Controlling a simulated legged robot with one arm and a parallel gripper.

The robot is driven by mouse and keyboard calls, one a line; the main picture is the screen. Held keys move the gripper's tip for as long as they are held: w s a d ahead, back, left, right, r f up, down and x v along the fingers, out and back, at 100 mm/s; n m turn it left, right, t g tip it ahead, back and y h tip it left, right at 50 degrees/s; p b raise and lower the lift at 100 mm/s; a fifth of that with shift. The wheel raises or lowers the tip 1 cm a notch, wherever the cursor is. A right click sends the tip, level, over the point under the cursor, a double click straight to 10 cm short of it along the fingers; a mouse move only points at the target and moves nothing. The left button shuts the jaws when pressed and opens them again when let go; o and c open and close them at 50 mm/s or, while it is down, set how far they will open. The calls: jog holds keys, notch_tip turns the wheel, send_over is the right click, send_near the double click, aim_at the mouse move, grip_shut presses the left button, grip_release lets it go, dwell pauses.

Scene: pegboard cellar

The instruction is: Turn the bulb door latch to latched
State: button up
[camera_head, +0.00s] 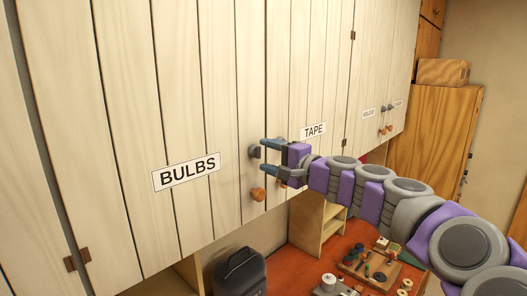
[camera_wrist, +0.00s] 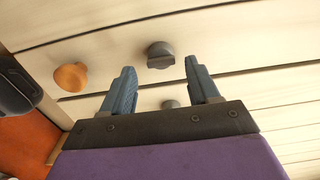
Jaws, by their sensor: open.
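The bulb door (camera_head: 150,100) is a pale plank door with a BULBS sign (camera_head: 187,172), and it looks closed. Its grey latch (camera_head: 254,151) sits near the right edge, above an orange round knob (camera_head: 257,194). My gripper (camera_head: 265,156) is open and empty, just in front of the latch and to its right. In the wrist view the latch (camera_wrist: 160,55) shows between and slightly beyond the fingertips, apart from them. Its flat turn piece seems to run along the planks. The orange knob (camera_wrist: 71,77) is outside the left finger.
The tape door (camera_head: 310,70) adjoins on the right; a second grey latch (camera_wrist: 170,104) shows between the fingers. Below are a red bench (camera_head: 300,262), a dark bag (camera_head: 240,272) and a wooden tool board (camera_head: 370,268). A box (camera_head: 443,72) tops the wooden cabinet (camera_head: 430,125).

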aim_at(259, 154)
jog(key=shift+x, duration=1.05)
jog(key=shift+a, duration=0.55)
jog(key=shift+d, duration=0.1)
jog(key=shift+d, duration=0.2)
jog(key=c, duration=1)
